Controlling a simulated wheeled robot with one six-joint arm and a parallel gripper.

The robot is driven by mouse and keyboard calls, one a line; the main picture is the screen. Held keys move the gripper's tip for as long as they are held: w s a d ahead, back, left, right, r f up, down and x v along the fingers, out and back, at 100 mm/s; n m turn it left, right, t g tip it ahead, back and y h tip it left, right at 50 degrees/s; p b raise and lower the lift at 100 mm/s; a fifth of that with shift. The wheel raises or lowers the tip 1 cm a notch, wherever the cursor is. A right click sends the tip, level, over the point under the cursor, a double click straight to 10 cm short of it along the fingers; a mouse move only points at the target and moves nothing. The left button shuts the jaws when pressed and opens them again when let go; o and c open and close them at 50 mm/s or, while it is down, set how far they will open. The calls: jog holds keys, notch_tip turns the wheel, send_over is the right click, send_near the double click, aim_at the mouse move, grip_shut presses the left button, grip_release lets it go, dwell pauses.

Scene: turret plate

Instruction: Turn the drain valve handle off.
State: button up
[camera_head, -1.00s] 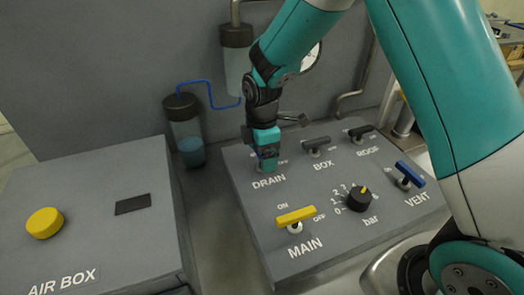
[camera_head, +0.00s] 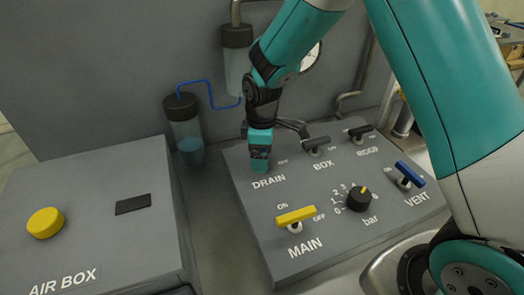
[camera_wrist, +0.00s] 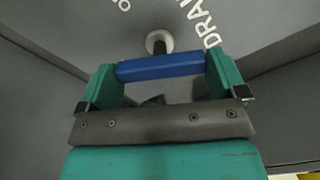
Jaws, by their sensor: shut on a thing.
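The drain valve handle is a blue bar (camera_wrist: 160,66) in the wrist view, just below its round pale base (camera_wrist: 158,41). The bar lies across the picture between the two green fingers of my gripper (camera_wrist: 163,72), which is shut on it. Part of the DRAIN lettering shows at the upper right there. In the head view my gripper (camera_head: 260,156) is down on the panel just above the DRAIN label and hides most of the handle.
The sloped grey panel (camera_head: 245,215) also bears a yellow MAIN handle (camera_head: 296,215), a dark BOX handle (camera_head: 316,143), a black ROOF handle (camera_head: 361,131), a blue VENT handle (camera_head: 410,174) and a black bar knob (camera_head: 360,199). The air box (camera_head: 110,240) stands at the left.

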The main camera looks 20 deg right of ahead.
jog(key=m, duration=1.2)
jog(key=shift+m, duration=0.3)
dwell(0.4)
jog(key=o, duration=0.6)
jog(key=shift+r, duration=0.1)
notch_tip(320, 180, up, 17)
jog(key=shift+r+b, duration=0.2)
jog(key=shift+b, duration=0.8)
